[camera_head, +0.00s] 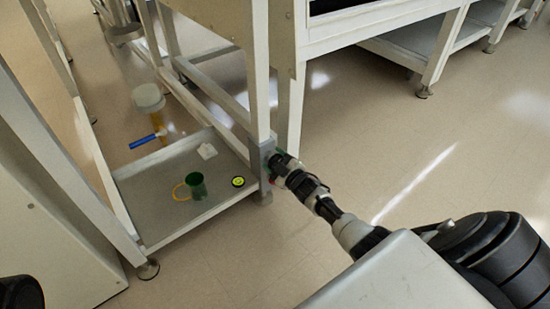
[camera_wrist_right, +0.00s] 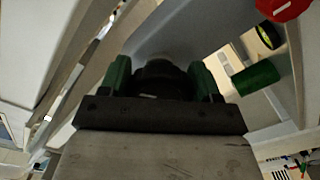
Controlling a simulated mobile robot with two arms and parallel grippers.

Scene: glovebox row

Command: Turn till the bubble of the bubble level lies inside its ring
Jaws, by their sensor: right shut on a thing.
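The bubble level (camera_head: 238,182) is a small black disc with a yellow-green face, lying at the right end of a low grey shelf (camera_head: 150,222). It also shows in the right wrist view (camera_wrist_right: 268,36), partly cut by a frame edge. The bubble and its ring are too small to make out. My right gripper (camera_head: 272,164) is at the frame's front leg, beside the level. In the right wrist view its green fingers (camera_wrist_right: 160,78) are closed on a dark round knob, mostly hidden behind the gripper.
On the shelf stand a green mug (camera_head: 196,186) with a yellow handle and a small white piece (camera_head: 207,151). A blue-handled tool (camera_head: 143,140) is behind. A red round part (camera_wrist_right: 283,8) shows at the wrist view's top. The floor (camera_head: 400,170) to the right is clear.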

